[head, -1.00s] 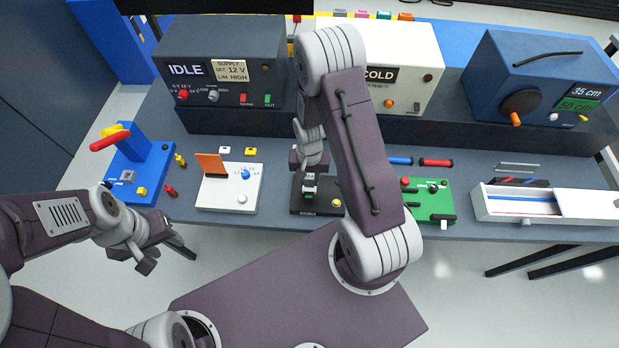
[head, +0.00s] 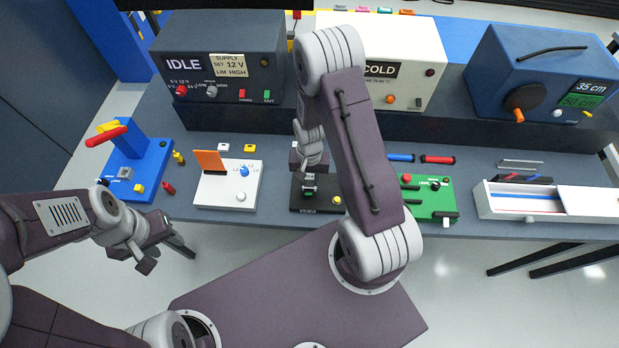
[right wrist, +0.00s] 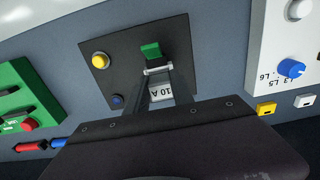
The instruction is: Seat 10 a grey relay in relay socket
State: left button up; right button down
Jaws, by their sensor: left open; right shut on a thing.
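The grey relay, marked 10 A (right wrist: 162,89), is between the fingers of my right gripper (right wrist: 159,70), which is shut on it. The black relay board (right wrist: 182,40) lies just beyond the fingertips, with a green block (right wrist: 150,50), a yellow button and a small blue button. In the head view my right gripper (head: 308,180) is low over the black board (head: 312,206). The socket opening is hidden, and I cannot tell whether the relay touches it. My left gripper (head: 158,250) is open and empty, in front of the table's near edge.
A white board (head: 228,193) with an orange flap stands left of the relay board, and a green board (head: 428,203) stands right of it. A blue stand (head: 137,165) is farther left. Red and blue cylinders (head: 437,159) lie behind the green board. An open white case (head: 525,203) is at right.

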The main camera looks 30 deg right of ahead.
aim_at(310, 178)
jog(key=shift+f, duration=0.25)
jog(key=c, duration=1)
grip_release()
notch_tip(310, 178, up, 9)
jog(key=shift+r+b, duration=0.1)
jog(key=shift+b, duration=0.6)
